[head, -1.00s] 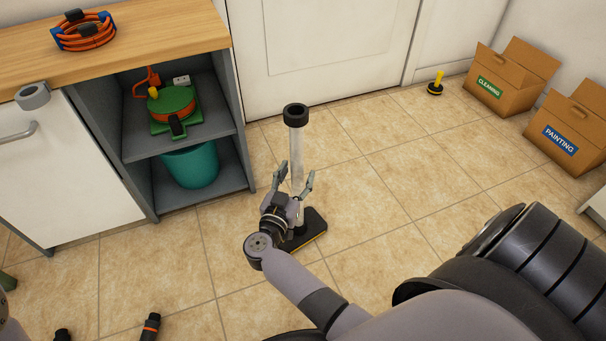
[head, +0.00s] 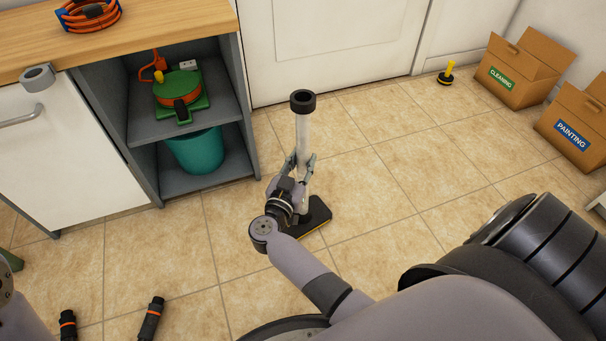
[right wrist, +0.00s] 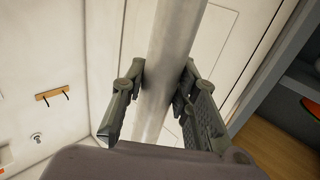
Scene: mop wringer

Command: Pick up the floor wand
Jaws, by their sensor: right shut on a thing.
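The floor wand (head: 302,132) stands upright on the tiled floor in the head view, a pale grey tube with a black collar on top and a flat dark floor head (head: 318,215) at its foot. My right gripper (head: 304,166) is shut on the tube, about midway up. In the right wrist view the tube (right wrist: 172,62) runs between the two fingers (right wrist: 160,90). The right hand hides part of the lower tube. My left gripper is not in view; only a bit of the left arm shows at the lower left edge.
A grey open shelf (head: 185,118) with a green cable reel (head: 180,90) and a teal bucket (head: 196,152) stands left of the wand. Two cardboard boxes (head: 517,72) and a small yellow-handled thing (head: 446,73) are at the right. Two dark cylinders (head: 150,318) lie lower left. Floor right of the wand is clear.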

